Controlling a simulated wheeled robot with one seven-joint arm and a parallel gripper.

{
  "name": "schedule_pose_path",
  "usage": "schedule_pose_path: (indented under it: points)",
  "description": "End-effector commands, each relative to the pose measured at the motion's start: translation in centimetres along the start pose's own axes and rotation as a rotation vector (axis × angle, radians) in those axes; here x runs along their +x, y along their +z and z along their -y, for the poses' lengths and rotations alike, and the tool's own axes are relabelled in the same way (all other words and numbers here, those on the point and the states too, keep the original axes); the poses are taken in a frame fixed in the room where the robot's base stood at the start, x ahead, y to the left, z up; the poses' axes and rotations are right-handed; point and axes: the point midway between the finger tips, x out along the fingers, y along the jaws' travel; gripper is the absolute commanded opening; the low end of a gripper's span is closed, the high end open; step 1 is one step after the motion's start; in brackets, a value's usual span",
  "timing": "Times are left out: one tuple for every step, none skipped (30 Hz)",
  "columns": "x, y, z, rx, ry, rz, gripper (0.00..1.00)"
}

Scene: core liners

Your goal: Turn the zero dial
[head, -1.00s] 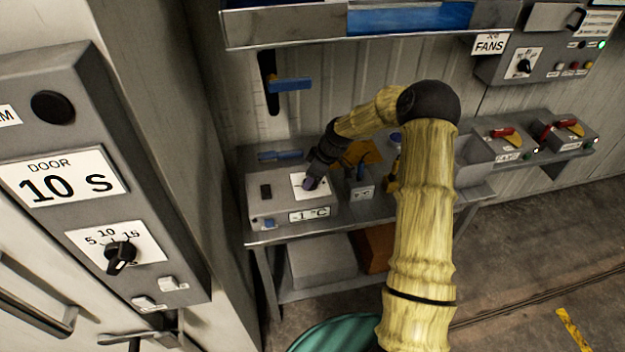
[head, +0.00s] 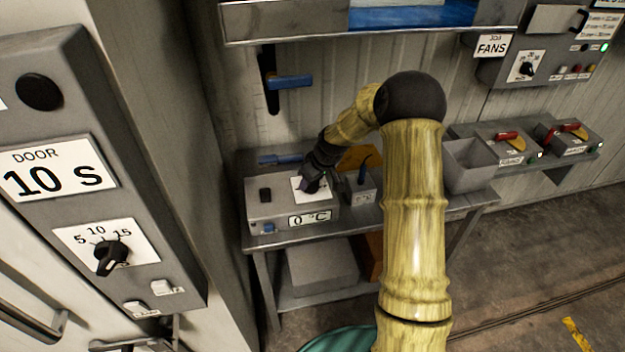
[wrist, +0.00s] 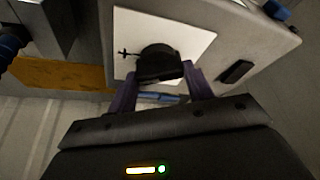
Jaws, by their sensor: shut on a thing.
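The zero dial is a dark knob on a white plate (wrist: 190,42); the knob (wrist: 160,64) shows in the wrist view between the purple fingers of my gripper (wrist: 161,90). In the head view my gripper (head: 307,186) covers most of the knob. The gripper is shut on it. The plate is on top of a grey control box (head: 262,209), whose front display (head: 309,218) reads 0 °C.
The box stands on a metal bench (head: 282,238). A grey open bin (head: 470,165) stands farther right. A shelf (head: 300,28) hangs above. A door panel (head: 150,215) is close at left.

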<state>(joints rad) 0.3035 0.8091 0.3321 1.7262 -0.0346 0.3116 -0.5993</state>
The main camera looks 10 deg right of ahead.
Motion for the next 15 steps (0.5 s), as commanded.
schedule_pose_path:
  points:
    - [-0.11,-0.17,-0.03,-0.001,0.002,-0.003,0.28]
    - [-0.11,-0.17,-0.03,-0.002,0.002,-0.003,0.28]
    - [-0.11,-0.17,-0.03,-0.002,0.001,-0.003,0.28]
    - [-0.11,-0.17,-0.03,-0.002,0.001,-0.003,0.28]
    - [-0.11,-0.17,-0.03,-0.002,0.001,-0.003,0.55]
    - [-0.11,-0.17,-0.03,-0.002,0.001,-0.003,0.63]
    - [-0.1,-0.16,-0.02,-0.002,0.001,-0.003,0.69]
    - [-0.09,-0.14,-0.02,-0.002,0.001,-0.003,0.73]
    - [-0.08,-0.13,-0.02,-0.002,0.001,-0.002,0.73]
    - [-0.08,-0.11,-0.02,-0.002,0.001,-0.002,0.73]
    - [-0.07,-0.1,-0.01,-0.002,0.0,-0.002,0.73]
    - [-0.06,-0.09,-0.01,-0.002,0.0,-0.002,0.73]
    - [-0.05,-0.08,-0.01,-0.002,0.0,-0.001,0.73]
    - [-0.05,-0.07,-0.02,-0.002,0.0,-0.001,0.73]
    - [-0.05,-0.06,-0.02,-0.002,0.0,-0.001,0.73]
